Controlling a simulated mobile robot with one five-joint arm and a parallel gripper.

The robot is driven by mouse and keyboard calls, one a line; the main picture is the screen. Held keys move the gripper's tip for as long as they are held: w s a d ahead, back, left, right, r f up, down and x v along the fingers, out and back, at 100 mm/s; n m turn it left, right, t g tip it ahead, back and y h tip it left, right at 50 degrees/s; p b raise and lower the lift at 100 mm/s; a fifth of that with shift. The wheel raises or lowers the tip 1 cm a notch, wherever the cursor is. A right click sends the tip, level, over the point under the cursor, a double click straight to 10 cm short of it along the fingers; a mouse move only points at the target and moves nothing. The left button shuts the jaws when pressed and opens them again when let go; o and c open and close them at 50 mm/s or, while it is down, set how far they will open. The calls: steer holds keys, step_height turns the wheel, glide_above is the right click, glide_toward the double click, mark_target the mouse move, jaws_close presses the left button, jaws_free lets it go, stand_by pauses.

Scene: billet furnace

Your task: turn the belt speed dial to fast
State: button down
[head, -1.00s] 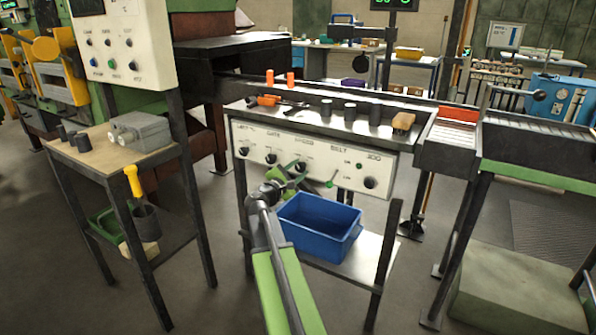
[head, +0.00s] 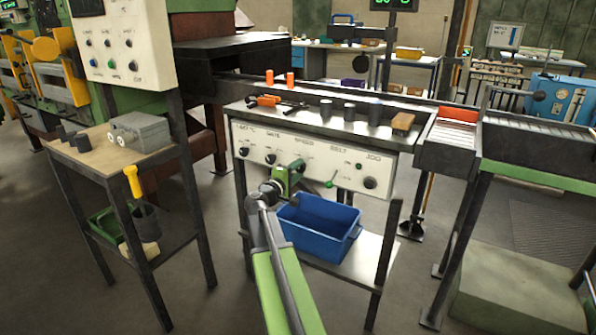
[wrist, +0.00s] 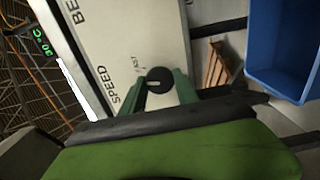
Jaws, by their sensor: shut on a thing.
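The belt speed dial is a dark round knob (wrist: 160,80) under the SPEED lettering on the white panel. In the wrist view it sits between the two green fingers of my gripper (wrist: 161,92), which are shut on it. A small pale mark shows on its face, toward the left of the picture. Part of the word FAST shows beside the knob. In the head view my gripper (head: 292,172) reaches the panel (head: 325,178) below SPEED and mostly hides the dial.
Other dark knobs sit on the panel, including the GATE knob (head: 270,158) and the JOG knob (head: 370,182). A blue bin (head: 322,226) stands on the shelf below.

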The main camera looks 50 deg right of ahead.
steer(key=m, duration=0.4)
steer(key=shift+a+m, duration=0.1)
steer(key=shift+m, duration=0.3)
stand_by(0.4)
steer(key=c, duration=0.9)
jaws_free()
steer(key=v, duration=1.7)
steer(key=shift+a, duration=0.15)
